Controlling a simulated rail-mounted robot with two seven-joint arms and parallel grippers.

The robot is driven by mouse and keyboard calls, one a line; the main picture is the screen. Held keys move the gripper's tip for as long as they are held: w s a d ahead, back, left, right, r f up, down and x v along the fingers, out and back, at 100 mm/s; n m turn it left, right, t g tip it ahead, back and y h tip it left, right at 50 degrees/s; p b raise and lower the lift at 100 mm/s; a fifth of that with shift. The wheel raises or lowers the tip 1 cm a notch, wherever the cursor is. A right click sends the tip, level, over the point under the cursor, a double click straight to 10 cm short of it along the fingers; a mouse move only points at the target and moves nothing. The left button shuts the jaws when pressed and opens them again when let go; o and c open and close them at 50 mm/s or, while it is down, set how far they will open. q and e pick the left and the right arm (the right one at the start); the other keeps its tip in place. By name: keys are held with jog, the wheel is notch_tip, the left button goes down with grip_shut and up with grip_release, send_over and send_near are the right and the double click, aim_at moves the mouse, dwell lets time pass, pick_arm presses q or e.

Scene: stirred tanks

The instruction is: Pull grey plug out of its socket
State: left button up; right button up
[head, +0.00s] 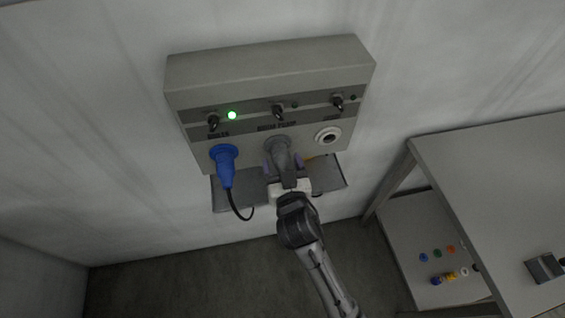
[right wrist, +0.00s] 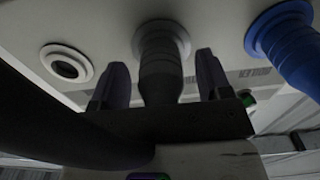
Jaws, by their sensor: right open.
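The grey plug (head: 278,150) sits in the middle socket of the wall panel (head: 270,75). It also shows in the right wrist view (right wrist: 160,65), with its round flange against the panel face. My right gripper (head: 283,165) is at the plug from below. In the right wrist view its two fingers (right wrist: 160,80) stand on either side of the plug, open, with a gap visible on each side. My left gripper is not in view.
A blue plug (head: 225,163) with a dark cable sits in the left socket; the right socket (head: 328,136) is empty. A green light (head: 232,115) and several switches are above. A grey shelf (head: 232,192) is under the panel. A table (head: 480,160) stands at right.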

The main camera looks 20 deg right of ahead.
jog(key=shift+w+d, duration=0.2)
jog(key=c, duration=1.2)
jog(key=shift+s+a+r, duration=0.1)
jog(key=shift+s+r, duration=0.05)
jog(key=shift+r, duration=0.05)
jog(key=shift+s+a+r, duration=0.15)
jog(key=shift+s+r, duration=0.05)
jog(key=shift+r, duration=0.2)
jog(key=shift+s+r, duration=0.1)
jog(key=shift+c, duration=0.5)
jog(key=shift+s+a, duration=0.1)
jog(key=shift+s, duration=0.65)
jog(key=shift+s+a+f+p, duration=0.1)
jog(key=shift+s+f+p, duration=0.2)
jog(key=shift+s, duration=0.3)
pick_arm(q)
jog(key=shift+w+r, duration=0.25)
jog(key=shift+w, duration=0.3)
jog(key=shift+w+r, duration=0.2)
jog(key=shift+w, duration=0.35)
pick_arm(e)
jog(key=shift+s, duration=0.3)
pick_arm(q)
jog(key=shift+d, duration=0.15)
pick_arm(e)
jog(key=shift+a, duration=0.1)
